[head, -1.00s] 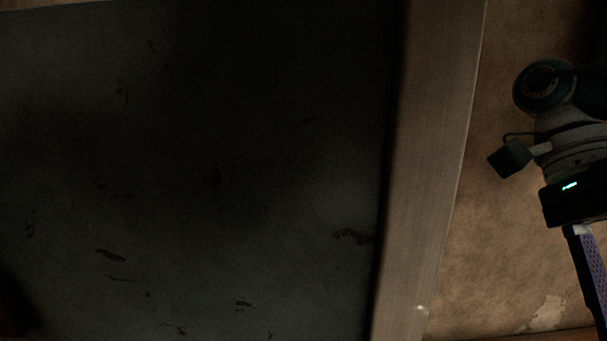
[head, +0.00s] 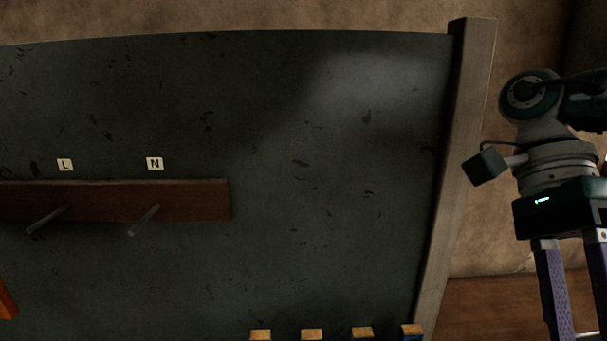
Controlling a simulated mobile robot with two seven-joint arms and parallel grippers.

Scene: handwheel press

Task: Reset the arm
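My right arm comes in at the right edge of the head view. Its gripper (head: 585,300) hangs down, with two purple-grey fingers set apart and a gap between them. The fingertips run to or past the bottom edge of the picture. Nothing shows between the parts of the fingers in view. My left gripper is not in view.
A dark board (head: 330,180) with a wooden post (head: 460,150) stands ahead. A brown rail (head: 190,200) carries two pegs under labels L (head: 65,165) and N (head: 155,163). Several wood-topped pieces (head: 311,334) line the bottom edge. An orange piece (head: 6,300) shows at left.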

